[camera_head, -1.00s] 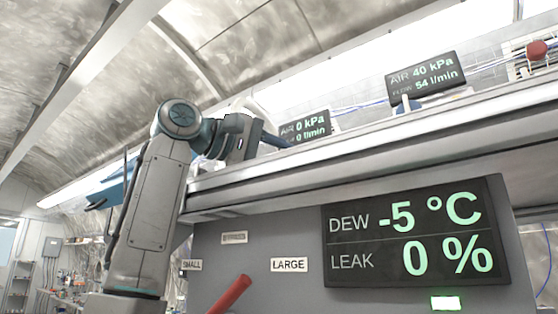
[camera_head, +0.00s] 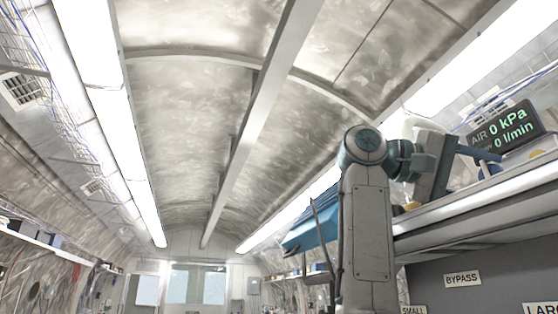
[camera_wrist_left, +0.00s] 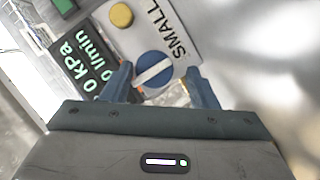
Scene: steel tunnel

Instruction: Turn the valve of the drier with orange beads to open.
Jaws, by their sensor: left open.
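In the left wrist view, a round blue knob (camera_wrist_left: 153,70) with a white bar across it sits on a pale panel beside the word SMALL. The bar slants up to the right in the picture. My left gripper (camera_wrist_left: 159,74) is open, with one finger on each side of the knob; I cannot tell whether they touch it. In the head view, my left gripper (camera_head: 470,152) reaches over the bench shelf towards an air display. Small orange patches show near the fingers, but no drier with orange beads can be made out. My right gripper is not in view.
A display (camera_wrist_left: 80,62) reading 0 kPa and 0 l/min stands beside the knob, also seen in the head view (camera_head: 503,127). A yellow round part (camera_wrist_left: 121,15) is near the knob. The shelf edge (camera_head: 470,207) runs under my left gripper. The tunnel's middle is open.

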